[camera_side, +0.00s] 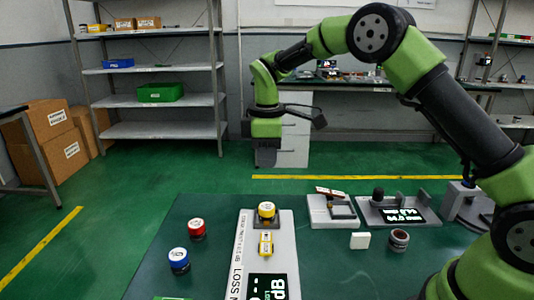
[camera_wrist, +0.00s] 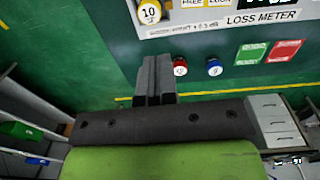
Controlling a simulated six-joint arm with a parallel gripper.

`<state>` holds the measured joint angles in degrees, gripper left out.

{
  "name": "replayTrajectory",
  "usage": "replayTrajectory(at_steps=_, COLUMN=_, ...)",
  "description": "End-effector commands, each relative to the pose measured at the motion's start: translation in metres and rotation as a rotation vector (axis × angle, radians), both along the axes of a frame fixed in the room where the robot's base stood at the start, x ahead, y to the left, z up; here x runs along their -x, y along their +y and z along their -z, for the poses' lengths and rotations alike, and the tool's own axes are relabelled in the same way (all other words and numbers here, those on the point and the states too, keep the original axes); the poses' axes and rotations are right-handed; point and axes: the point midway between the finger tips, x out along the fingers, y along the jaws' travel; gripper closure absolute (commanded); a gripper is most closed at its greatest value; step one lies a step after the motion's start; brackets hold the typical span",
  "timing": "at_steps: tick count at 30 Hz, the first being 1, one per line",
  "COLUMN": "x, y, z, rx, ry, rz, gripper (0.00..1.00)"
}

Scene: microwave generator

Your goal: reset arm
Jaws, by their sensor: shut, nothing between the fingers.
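My gripper (camera_side: 266,158) hangs above the far edge of the dark green table, well clear of everything on it. In the wrist view its grey fingers (camera_wrist: 155,72) are together with nothing between them. On the table, a yellow-topped cylinder (camera_side: 266,211) sits on the loss meter (camera_side: 285,228), with a small yellow piece in front of it. A red cylinder (camera_side: 196,229) and a blue cylinder (camera_side: 179,260) stand left of the meter. In the wrist view the red (camera_wrist: 180,66) and blue (camera_wrist: 214,67) cylinders also show.
A grey device (camera_side: 318,212) and a unit with a lit display (camera_side: 402,215) stand at the table's back right. A white block (camera_side: 360,240) and a dark ring-like part (camera_side: 399,239) lie before them. Green (camera_wrist: 251,53) and red (camera_wrist: 283,52) cards lie near the meter.

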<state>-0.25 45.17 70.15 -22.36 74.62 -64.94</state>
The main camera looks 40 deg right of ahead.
Motion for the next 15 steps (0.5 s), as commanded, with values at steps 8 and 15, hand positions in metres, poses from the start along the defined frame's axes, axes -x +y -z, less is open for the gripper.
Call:
replayTrajectory(at_steps=8, x=-0.0009, y=-0.0013, z=-0.0067, rx=0.000, ry=0.000, rz=0.000, gripper=1.00)
replayTrajectory(at_steps=15, x=0.0015, y=-0.0005, z=-0.0124, rx=-0.004, ry=-0.010, rz=0.015, gripper=1.00)
